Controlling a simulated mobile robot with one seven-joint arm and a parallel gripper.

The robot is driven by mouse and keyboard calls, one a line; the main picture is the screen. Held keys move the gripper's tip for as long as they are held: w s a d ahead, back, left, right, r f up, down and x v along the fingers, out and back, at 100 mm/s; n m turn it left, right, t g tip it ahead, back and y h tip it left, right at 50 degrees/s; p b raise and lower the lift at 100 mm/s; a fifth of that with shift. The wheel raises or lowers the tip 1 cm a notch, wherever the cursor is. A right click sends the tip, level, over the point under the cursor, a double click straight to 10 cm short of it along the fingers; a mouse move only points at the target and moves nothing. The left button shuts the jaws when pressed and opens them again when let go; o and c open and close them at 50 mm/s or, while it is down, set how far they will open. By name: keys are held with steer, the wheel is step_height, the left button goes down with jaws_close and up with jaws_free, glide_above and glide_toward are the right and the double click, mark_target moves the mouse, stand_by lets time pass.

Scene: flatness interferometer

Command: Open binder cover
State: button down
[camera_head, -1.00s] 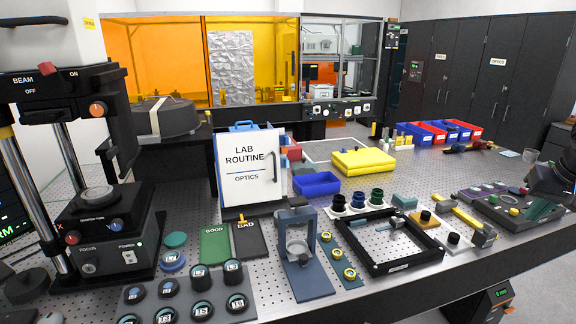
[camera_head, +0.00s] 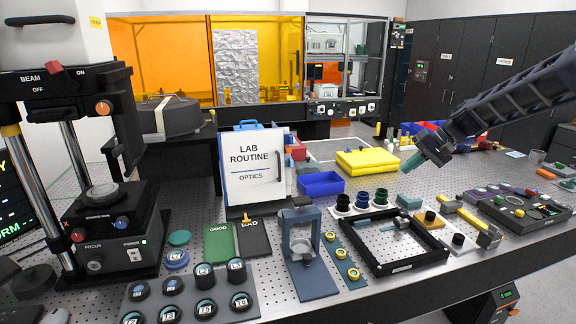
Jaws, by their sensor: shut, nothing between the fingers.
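The binder (camera_head: 250,185) stands upright on the optics table, left of the picture's middle. Its white cover faces me and reads "LAB ROUTINE" and "OPTICS", and it is closed. A dark handle (camera_head: 279,167) runs down the cover's right side. My gripper (camera_head: 407,168) comes in from the right on my dark arm. It is shut and empty, with teal fingertips pointing down and left. It hangs above the table, well to the right of the binder and apart from it.
A blue bin (camera_head: 321,183) and a yellow case (camera_head: 366,161) lie between the binder and my gripper. A blue stand (camera_head: 307,252) rises in front of the binder's right side. A black frame (camera_head: 392,270) lies front right. The interferometer (camera_head: 105,220) stands at left.

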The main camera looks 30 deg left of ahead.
steer(key=w+a+f+g+y, duration=0.2)
steer(key=a+f+y, duration=0.1)
steer(key=a, duration=0.8)
steer(key=w+a+f+g+y, duration=0.2)
steer(key=a+f, duration=0.1)
steer(key=a, duration=0.9)
steer(key=w+a+f+g+y, duration=0.2)
steer(key=a+f+y, duration=0.15)
steer(key=a, duration=0.75)
steer(key=x, duration=1)
steer(key=shift+f+m, duration=0.2)
steer(key=shift+m, duration=0.2)
steer(key=shift+s+d+r+m+t, duration=0.15)
steer(key=shift+s+d+m+t, duration=0.25)
steer(key=shift+s+d+t, duration=0.3)
steer(key=s+d+r, duration=0.1)
steer(key=s, duration=0.7)
steer(key=s+d+r+t, duration=0.1)
steer(key=s+d, duration=0.1)
steer(key=s, duration=0.6)
steer(key=shift+s+d+m, duration=0.15)
steer(key=shift+d+m, duration=0.15)
steer(key=shift+r+y, duration=0.1)
steer(key=shift+y, duration=0.15)
